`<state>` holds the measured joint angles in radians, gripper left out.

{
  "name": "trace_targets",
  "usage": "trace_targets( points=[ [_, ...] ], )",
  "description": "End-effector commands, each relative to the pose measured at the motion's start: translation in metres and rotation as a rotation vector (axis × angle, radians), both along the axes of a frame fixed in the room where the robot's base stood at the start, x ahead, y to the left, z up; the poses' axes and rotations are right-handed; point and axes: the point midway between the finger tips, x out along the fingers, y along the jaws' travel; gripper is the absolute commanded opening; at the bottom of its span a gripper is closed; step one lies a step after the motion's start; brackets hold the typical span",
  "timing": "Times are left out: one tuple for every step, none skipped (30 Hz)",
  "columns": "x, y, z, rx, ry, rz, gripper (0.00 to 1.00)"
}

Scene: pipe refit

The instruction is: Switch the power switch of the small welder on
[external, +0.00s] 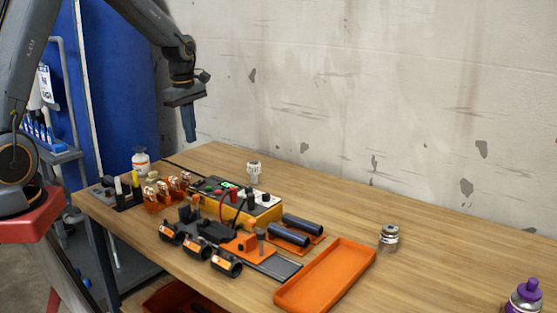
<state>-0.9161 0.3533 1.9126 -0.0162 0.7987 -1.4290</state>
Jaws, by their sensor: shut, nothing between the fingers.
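The small welder appears to be the low yellow box (266,216) with a dark and white top, toward the left of the workbench in the external view. A small green display and red and green bits show on its top. Its power switch is too small to make out, so I cannot tell its position. Dark leads arch in front of the box. My gripper (189,138) hangs above the back left of the bench, pointing down, shut and empty. It is up and to the left of the welder, well clear of it.
Black pipe fittings (226,265) lie at the bench's front edge. Dark pipes (289,235), an orange tray (326,276) and a metal jar (389,237) are to the right. A white bottle (140,161) stands back left. The bench's right part is mostly clear; a wall is behind.

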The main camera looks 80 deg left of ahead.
Motion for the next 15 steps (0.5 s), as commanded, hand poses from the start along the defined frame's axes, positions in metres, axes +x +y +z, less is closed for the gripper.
trace_targets(
  points=[
    [0.0001,0.0001,0.0000,0.000,0.000,0.000,0.00],
    [0.0001,0.0001,0.0000,0.000,0.000,0.000,0.00],
    [0.0001,0.0001,0.0000,0.000,0.000,0.000,0.00],
    [0.0001,0.0001,-0.0001,0.000,0.000,0.000,0.00],
    [0.0001,0.0001,-0.0001,0.001,-0.001,0.000,0.00],
    [0.0003,0.0002,-0.0003,0.001,-0.001,0.000,0.00],
    [0.0005,0.0003,-0.0005,0.001,-0.001,0.000,0.00],
    [0.0006,0.0005,-0.0006,0.003,-0.003,0.000,0.00],
    [0.0010,0.0007,-0.0011,0.005,-0.005,0.000,0.00],
    [0.0013,0.0010,-0.0014,0.006,-0.006,0.001,0.00],
    [0.0016,0.0014,-0.0015,0.009,-0.009,0.001,0.00],
    [0.0022,0.0018,-0.0017,0.013,-0.013,0.001,0.00],
    [0.0026,0.0022,-0.0018,0.017,-0.016,0.001,0.00],
    [0.0030,0.0025,-0.0021,0.020,-0.019,0.001,0.00],
    [0.0037,0.0028,-0.0023,0.025,-0.023,0.001,0.00]
  ],
)
